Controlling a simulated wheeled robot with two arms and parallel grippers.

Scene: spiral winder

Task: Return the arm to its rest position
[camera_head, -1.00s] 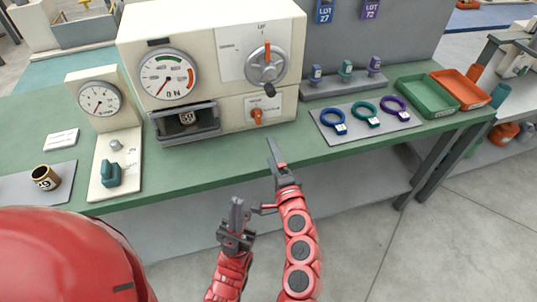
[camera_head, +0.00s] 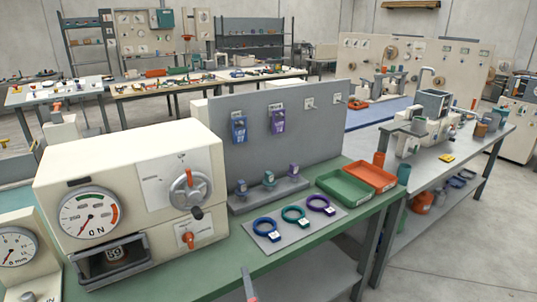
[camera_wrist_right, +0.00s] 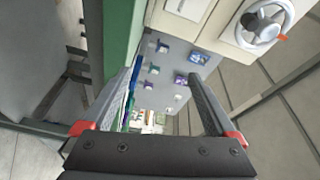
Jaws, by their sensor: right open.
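My right gripper (camera_head: 249,286) shows only as a grey finger with a red part at the bottom edge of the head view, in front of the green bench (camera_head: 222,273). In the right wrist view the right gripper (camera_wrist_right: 166,75) has its two dark fingers spread apart with nothing between them. The bench edge, the backboard and the machine lie beyond the fingers there. The rest of the right arm is outside the head view. My left gripper is in neither current view.
A cream machine (camera_head: 115,170) with a gauge, a dial and an open slot stands on the bench. Blue, teal and purple rings lie on a grey mat (camera_head: 268,248). Green (camera_head: 345,188) and orange (camera_head: 370,176) trays sit right. Floor (camera_head: 460,245) is clear at lower right.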

